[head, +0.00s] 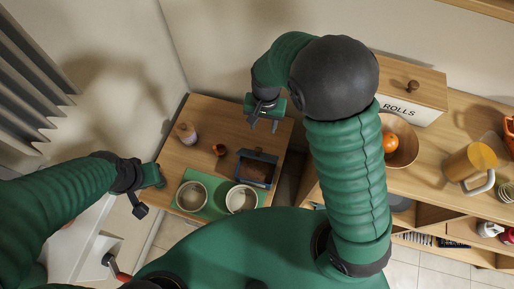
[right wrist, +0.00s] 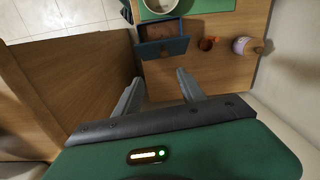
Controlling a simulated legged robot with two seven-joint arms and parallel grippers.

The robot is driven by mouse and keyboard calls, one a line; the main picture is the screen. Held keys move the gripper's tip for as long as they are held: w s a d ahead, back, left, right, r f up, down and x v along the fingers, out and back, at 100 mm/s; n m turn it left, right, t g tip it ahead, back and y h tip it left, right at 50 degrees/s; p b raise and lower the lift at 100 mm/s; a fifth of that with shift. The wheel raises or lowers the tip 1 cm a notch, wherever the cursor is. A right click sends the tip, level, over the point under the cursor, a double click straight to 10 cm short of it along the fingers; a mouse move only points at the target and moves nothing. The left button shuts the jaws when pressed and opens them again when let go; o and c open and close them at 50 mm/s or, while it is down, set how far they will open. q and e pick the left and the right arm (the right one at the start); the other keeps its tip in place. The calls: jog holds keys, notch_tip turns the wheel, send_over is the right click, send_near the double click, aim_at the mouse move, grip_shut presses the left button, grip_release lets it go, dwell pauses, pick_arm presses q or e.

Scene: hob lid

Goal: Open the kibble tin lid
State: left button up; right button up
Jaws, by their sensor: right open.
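The kibble tin appears to be the blue box (head: 243,178) on the small wooden table; it also shows in the right wrist view (right wrist: 164,48). A brown surface shows within its blue edges, and I cannot tell whether this is a lid or the contents. A blue panel with a small knob runs along one long side. My right gripper (head: 264,123) is open and empty, above the table's far right side, apart from the tin. Its two fingers (right wrist: 160,80) point toward the tin in the wrist view. My left gripper (head: 150,188) is by the table's left edge; its fingers are unclear.
A small orange-brown cup (head: 219,150) and a pale jar with a wooden top (head: 187,134) stand behind. A wooden counter (head: 432,150) holds a ROLLS box (head: 412,88) and a fruit bowl (head: 407,153).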

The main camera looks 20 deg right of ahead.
notch_tip(320, 180, down, 3)
jog(key=w+b, duration=0.1)
jog(key=w, duration=0.1)
jog(key=b, duration=0.3)
send_near(259, 151)
jog(key=shift+m, duration=0.3)
jog(key=f, duration=0.3)
jog(key=w+f, duration=0.1)
jog(key=f, duration=0.5)
jog(key=shift+w+f, duration=0.15)
pick_arm(q)
jog(key=x, duration=0.4)
jog(key=shift+s+f, duration=0.3)
jog(key=shift+f, duration=0.15)
pick_arm(e)
jog(key=shift+c, duration=0.2)
grip_shut()
